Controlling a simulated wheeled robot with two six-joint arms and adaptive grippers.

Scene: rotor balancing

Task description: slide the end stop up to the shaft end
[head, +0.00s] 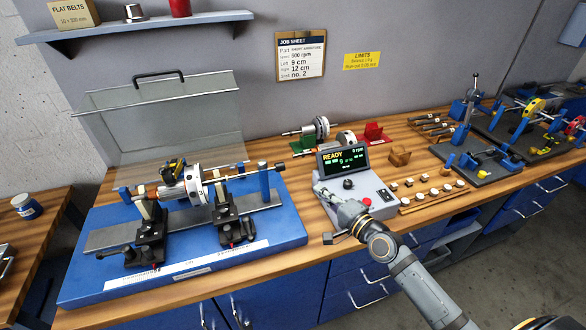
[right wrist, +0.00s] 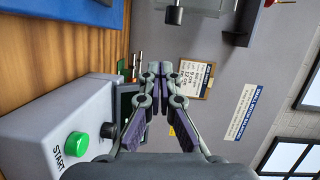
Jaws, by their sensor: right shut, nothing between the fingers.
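The balancing machine has a blue base (head: 215,255) at the left of the bench. A rotor with a white disc (head: 193,185) lies across its two black supports, with its shaft running left to right. A blue upright post (head: 264,180) stands at the right end of the shaft and looks like the end stop. I cannot tell whether it touches the shaft. My right gripper (head: 318,189) is right of the machine, beside the control box and apart from the post. In the right wrist view its fingers (right wrist: 159,70) are together and empty. My left gripper is not in view.
The control box (head: 372,203) with a READY screen is close to my right gripper; its green START button (right wrist: 77,145) shows in the right wrist view. A clear raised cover (head: 160,120) stands behind the rotor. Small weights (head: 433,192) lie right of the box.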

